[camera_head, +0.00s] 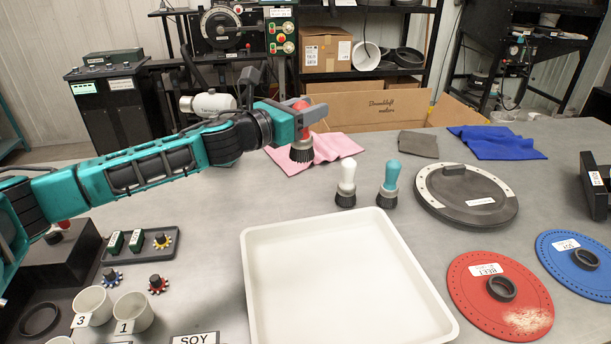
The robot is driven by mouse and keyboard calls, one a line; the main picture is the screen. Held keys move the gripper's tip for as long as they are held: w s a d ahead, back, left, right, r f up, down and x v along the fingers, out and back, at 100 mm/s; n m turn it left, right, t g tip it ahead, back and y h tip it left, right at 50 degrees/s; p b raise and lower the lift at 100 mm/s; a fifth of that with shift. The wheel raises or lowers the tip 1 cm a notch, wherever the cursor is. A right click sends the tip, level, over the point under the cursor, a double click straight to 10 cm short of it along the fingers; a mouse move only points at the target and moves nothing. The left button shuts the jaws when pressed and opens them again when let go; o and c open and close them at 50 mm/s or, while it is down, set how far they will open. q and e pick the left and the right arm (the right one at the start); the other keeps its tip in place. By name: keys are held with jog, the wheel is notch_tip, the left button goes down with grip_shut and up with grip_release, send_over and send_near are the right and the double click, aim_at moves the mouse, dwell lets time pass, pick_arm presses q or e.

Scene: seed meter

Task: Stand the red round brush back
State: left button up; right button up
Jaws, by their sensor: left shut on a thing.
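The red round brush (301,146) is in my left gripper (301,112), which is shut on its red handle. The brush is upright with its dark bristles down, over or on the pink cloth; I cannot tell whether it touches. A white-handled round brush (346,182) and a teal-handled round brush (389,184) stand upright on the table, to the right and nearer, behind the white tray. My right gripper is not in view.
A large white tray (250,262) fills the front middle. A dark round lid (465,203), a red disc (478,302) and a blue disc (577,252) lie right. Pink (336,146) and blue cloths (497,143) lie at the back. Cups (133,312) stand front left.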

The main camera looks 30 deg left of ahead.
aim_at(306, 152)
pick_arm(q)
notch_tip(306, 152, down, 10)
jog(key=b, duration=0.2)
jog(key=shift+r+b, duration=0.15)
jog(key=shift+b, duration=0.15)
jog(key=shift+f+b, duration=0.55)
jog(key=shift+f, duration=2)
jog(key=shift+f, duration=0.15)
jog(key=o, duration=1)
